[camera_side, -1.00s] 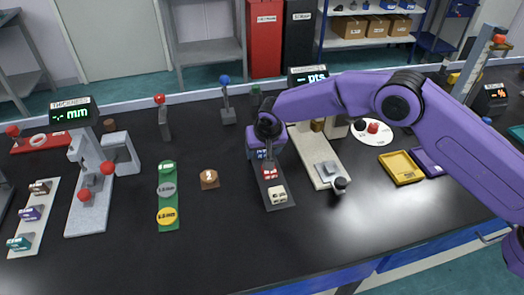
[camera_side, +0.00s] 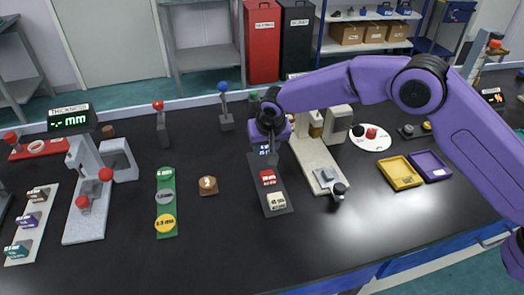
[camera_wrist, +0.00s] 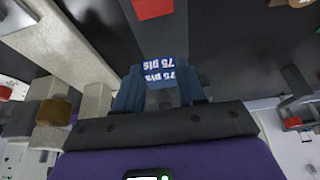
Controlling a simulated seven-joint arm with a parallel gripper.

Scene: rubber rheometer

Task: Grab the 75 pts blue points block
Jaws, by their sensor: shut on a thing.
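The blue points block (camera_wrist: 159,71), marked "75 pts", sits between the two fingers of my gripper (camera_wrist: 160,95) in the wrist view. My gripper is shut on it. In the side view my gripper (camera_side: 268,140) points down over the far end of the dark points strip (camera_side: 287,209). A small part of the blue block (camera_side: 264,150) shows below the gripper there. I cannot tell whether the block still touches the strip. A red block (camera_side: 268,177) and a white block (camera_side: 276,201) sit on the same strip, nearer the front.
The rheometer with its pale base (camera_side: 318,165) stands just right of the strip. A wooden block (camera_side: 208,185) and a green strip (camera_side: 166,203) lie to the left. Yellow (camera_side: 400,173) and purple (camera_side: 430,166) trays lie right. The front table is clear.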

